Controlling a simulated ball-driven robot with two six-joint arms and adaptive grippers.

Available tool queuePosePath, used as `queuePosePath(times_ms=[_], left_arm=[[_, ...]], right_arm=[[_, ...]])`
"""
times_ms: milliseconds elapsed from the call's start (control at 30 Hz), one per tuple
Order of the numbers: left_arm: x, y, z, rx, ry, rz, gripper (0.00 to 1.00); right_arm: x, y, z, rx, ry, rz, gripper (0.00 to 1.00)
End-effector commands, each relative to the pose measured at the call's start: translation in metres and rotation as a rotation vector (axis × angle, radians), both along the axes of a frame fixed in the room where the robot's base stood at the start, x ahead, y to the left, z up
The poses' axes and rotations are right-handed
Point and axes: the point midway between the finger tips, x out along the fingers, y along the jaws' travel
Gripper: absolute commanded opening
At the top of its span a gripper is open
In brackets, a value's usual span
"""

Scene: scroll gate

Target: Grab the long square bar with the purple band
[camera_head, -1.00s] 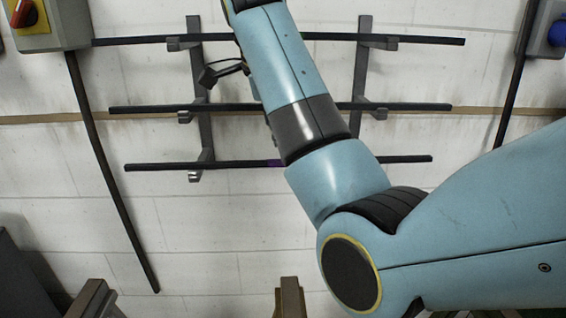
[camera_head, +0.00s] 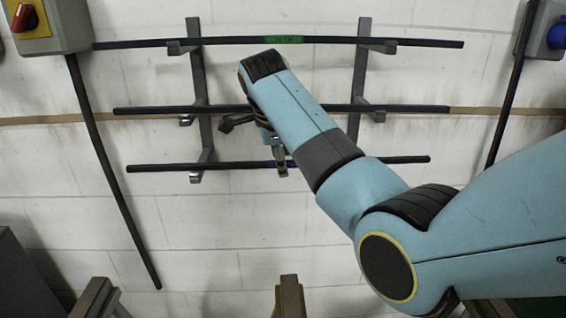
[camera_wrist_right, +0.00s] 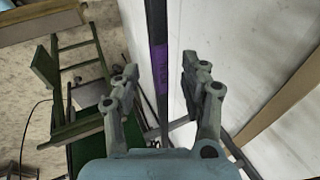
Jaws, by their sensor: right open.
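The long dark square bar (camera_head: 230,165) with the purple band lies level on the lowest hooks of the wall rack. Its purple band is mostly hidden behind my right gripper in the head view. In the right wrist view the purple band (camera_wrist_right: 160,68) shows clearly, between the two fingers. My right gripper (camera_head: 279,166) is open around the line of the bar near its band. It also shows in the right wrist view (camera_wrist_right: 160,75), with a finger on each side and apart from the bar. My left gripper is not in view.
A bar with a green band (camera_head: 284,40) lies on the top hooks and another dark bar (camera_head: 400,108) on the middle ones. Rack uprights (camera_head: 360,75) stand either side. Switch boxes (camera_head: 45,25) with hanging cables flank the rack.

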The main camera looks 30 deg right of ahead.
Motion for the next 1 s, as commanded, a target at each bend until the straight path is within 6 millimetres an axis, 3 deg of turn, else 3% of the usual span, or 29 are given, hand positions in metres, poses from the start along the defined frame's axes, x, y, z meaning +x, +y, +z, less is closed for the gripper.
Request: queuePosePath(times_ms=[100, 467, 1000], left_arm=[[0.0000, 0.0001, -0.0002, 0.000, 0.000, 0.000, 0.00], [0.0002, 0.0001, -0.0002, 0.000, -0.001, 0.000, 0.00], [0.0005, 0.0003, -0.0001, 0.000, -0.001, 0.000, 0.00]], right_arm=[[0.0000, 0.0002, 0.0000, 0.000, 0.000, 0.000, 0.45], [0.0000, 0.0005, 0.0004, 0.001, 0.000, 0.001, 0.00], [0.0010, 0.0006, 0.0025, 0.001, -0.006, -0.001, 0.00]])
